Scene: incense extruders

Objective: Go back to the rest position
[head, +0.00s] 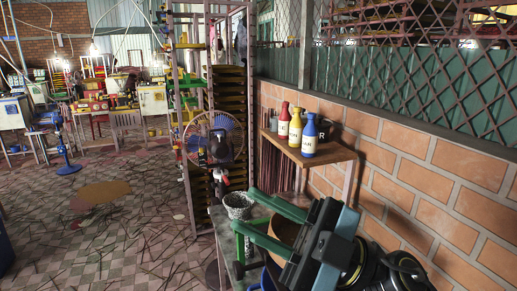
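My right gripper (243,209) shows at the lower right, with its two green fingers spread apart and pointing left. I see nothing gripped between them. The fingers are above a narrow grey table (222,222). A grey mesh cup (238,211) stands on this table near the fingertips; I cannot tell whether they touch it. A brown round container (285,231) shows between the fingers, partly hidden by them. My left gripper is not in view.
A wooden shelf (335,153) on the brick wall (430,195) holds red (284,122), yellow (296,130) and blue (310,138) bottles. A fan (214,137) stands by a tall rack (230,92). The tiled floor (130,235) at left is mostly open, with scattered sticks.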

